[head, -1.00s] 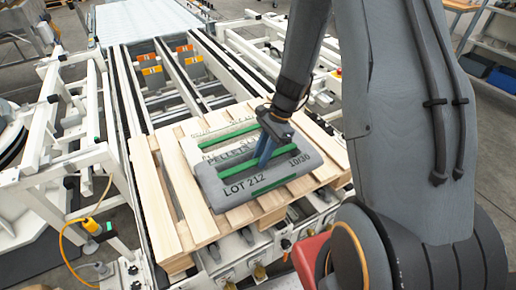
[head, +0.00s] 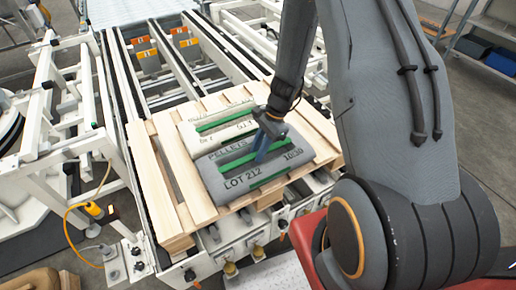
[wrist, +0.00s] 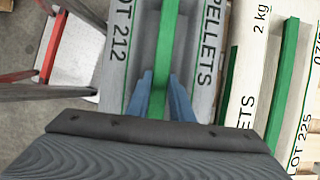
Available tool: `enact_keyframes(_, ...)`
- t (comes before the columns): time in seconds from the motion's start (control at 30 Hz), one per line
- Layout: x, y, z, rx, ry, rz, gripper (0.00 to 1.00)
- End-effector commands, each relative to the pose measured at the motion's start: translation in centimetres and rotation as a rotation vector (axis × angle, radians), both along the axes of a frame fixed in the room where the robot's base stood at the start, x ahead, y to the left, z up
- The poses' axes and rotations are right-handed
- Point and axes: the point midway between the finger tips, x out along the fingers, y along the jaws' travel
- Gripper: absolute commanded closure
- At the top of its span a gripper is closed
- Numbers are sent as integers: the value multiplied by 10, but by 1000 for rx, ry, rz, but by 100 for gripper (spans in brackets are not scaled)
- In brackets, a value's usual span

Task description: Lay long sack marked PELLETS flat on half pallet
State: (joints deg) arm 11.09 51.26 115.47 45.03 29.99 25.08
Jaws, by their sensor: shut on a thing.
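The grey sack marked PELLETS and LOT 212 (head: 213,178) is level over the front part of the wooden half pallet (head: 166,190). I cannot tell whether its underside touches the boards. My gripper (head: 262,150) is shut on the green strip along the middle of this sack, with its blue fingers on either side of the strip. The wrist view shows the same grey sack (wrist: 117,62) and my gripper (wrist: 163,88) at its strip. A pale sack with green strips (head: 190,133) lies behind the grey one on the pallet, close alongside it.
The pallet stands on a roller conveyor (head: 195,72) with white rails. A white frame (head: 50,150) and a yellow cable device (head: 94,209) stand to the left. Bare slats show on the pallet's left side. A red and grey stand (wrist: 65,60) shows in the wrist view.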

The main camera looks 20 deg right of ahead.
Motion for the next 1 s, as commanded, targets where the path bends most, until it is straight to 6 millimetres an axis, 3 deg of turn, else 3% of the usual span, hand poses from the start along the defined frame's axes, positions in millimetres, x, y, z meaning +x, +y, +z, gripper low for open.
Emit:
enact_keyframes(0.27,1,0,-1,1,-2,-1,100)
enact_keyframes(0.3,0,0,-3,0,0,0,78)
enact_keyframes(0.4,0,0,-2,0,0,0,61)
enact_keyframes(0.77,0,0,0,0,0,0,61)
enact_keyframes(1.0,3,-10,24,0,-3,0,61)
